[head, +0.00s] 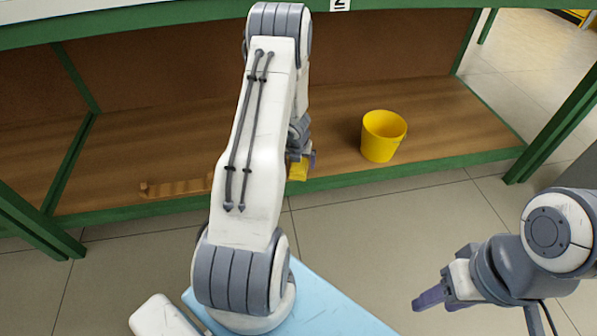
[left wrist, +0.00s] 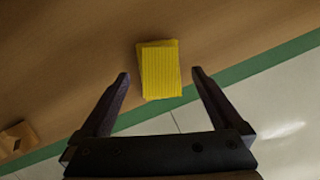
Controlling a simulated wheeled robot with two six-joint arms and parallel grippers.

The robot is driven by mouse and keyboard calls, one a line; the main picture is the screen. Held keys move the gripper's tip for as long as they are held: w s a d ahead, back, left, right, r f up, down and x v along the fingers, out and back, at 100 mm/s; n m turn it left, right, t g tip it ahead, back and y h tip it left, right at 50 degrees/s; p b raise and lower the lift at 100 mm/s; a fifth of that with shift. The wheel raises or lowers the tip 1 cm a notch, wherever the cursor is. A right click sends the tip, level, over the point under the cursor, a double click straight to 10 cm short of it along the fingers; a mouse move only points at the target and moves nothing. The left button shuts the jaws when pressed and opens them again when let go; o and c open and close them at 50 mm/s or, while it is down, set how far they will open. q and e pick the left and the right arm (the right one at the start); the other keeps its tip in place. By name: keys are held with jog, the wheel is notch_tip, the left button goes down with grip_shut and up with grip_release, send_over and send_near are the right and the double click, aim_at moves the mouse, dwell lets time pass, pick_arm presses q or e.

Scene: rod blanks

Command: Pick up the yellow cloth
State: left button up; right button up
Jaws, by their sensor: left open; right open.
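The yellow cloth (left wrist: 160,70) is a small ribbed block-like piece near the shelf's front edge. In the left wrist view it lies just beyond and between the fingertips of my left gripper (left wrist: 160,80), which is open and empty. In the head view only part of the cloth (head: 298,170) shows, as my left arm hides the rest. My left gripper (head: 304,160) is mostly hidden there too. My right gripper (head: 430,298) is at the lower right over the floor, away from the cloth, open with nothing seen in it.
A yellow bucket (head: 383,137) stands on the wooden lower shelf (head: 450,120), right of the cloth. A wooden rack (head: 175,188) lies to the left. The shelf has green front edges and legs (head: 560,125), with a tabletop above. Bare shelf lies between cloth and bucket.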

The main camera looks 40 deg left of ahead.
pick_arm(q)
jog(key=shift+x, duration=1.2)
jog(key=shift+r, duration=0.1)
pick_arm(e)
jog(key=shift+f, duration=0.5)
pick_arm(q)
jog(key=c, duration=1.3)
jog(key=shift+r, duration=0.15)
pick_arm(e)
jog(key=shift+r, duration=0.15)
